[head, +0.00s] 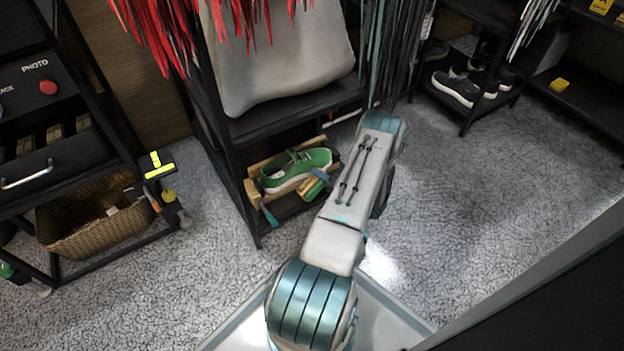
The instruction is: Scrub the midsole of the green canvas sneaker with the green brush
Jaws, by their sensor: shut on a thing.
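The green canvas sneaker (296,169) lies on the low shelf of the black rack, in a wooden holder (252,193). Its pale midsole (291,184) faces my side. The green brush (311,188), with a wood-coloured part, is tilted close beside the midsole near the sneaker's right end. I cannot tell whether its bristles touch the midsole. My gripper (321,176) is shut on the brush, and only a small part of it shows past my forearm. The forearm hides the rest of the gripper and the right end of the shelf.
A grey bag (278,60) sits on the shelf above, with red strips (215,25) hanging over it. A rack post stands left of the sneaker. A teal-handled item (269,214) is at the low shelf's front edge. A wicker basket (92,228) is left; carpet is clear right.

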